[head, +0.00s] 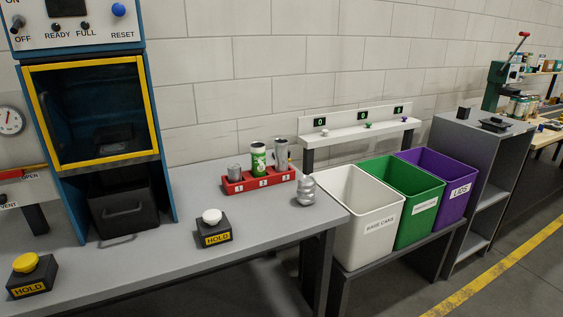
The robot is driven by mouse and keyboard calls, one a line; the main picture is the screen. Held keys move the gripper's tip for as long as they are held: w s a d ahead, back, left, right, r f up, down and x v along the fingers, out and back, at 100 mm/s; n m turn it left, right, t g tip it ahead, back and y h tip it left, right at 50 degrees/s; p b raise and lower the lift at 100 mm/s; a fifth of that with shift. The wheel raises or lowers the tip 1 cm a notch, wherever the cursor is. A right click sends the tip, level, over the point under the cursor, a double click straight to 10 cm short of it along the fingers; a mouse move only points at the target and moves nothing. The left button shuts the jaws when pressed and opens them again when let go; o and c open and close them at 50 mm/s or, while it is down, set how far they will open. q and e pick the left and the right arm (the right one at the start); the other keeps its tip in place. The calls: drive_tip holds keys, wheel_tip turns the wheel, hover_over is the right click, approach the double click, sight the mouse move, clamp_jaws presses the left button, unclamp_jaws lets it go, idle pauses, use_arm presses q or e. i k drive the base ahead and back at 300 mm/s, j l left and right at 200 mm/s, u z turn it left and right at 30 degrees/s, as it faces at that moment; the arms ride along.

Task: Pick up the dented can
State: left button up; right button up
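A silver can (306,191) with a pinched, uneven side stands on the grey bench near its right end, just right of the red rack. It looks like the dented can. The red rack (262,184) has slots numbered 1, 2 and 3. A short silver can (233,173) is in slot 1, a green and white can (258,158) in slot 2, and a taller silver can (281,154) in slot 3. Neither of my grippers is in view.
Two HOLD buttons, white-topped (212,217) and yellow-topped (25,263), sit on the bench (150,260). A blue machine with a yellow-framed window (90,110) stands left. White (350,225), green (412,220) and purple (455,200) bins stand right of the bench.

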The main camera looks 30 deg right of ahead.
sight(280, 146)
drive_tip(key=l+z, duration=0.1)
drive_tip(key=z, duration=0.35)
drive_tip(key=i+l+z, duration=0.1)
drive_tip(key=z, duration=0.4)
